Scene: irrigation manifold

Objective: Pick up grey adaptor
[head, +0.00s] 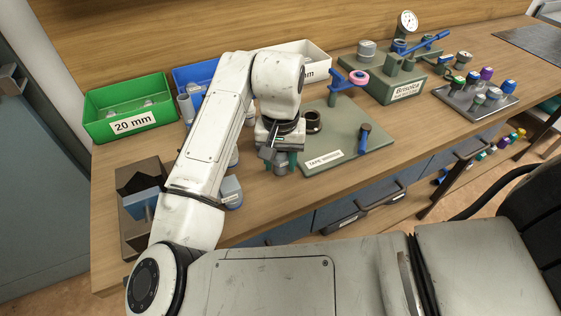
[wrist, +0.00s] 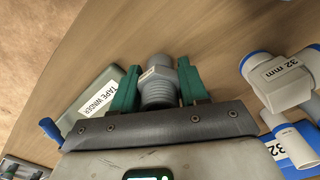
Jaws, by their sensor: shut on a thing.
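The grey adaptor (wrist: 158,88) is a threaded fitting with a hex collar and a small label. It sits between the two green fingers of my gripper (wrist: 158,84), which is shut on it in the wrist view. In the head view my gripper (head: 281,163) points down just left of the tape winder board, and the grey adaptor (head: 281,169) shows between the fingertips. I cannot tell whether the adaptor touches the wooden bench or hangs just above it.
A green 20 mm bin (head: 128,105) stands back left. The Brooke test block (head: 385,85) and a rack of coloured fittings (head: 476,98) are further right.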

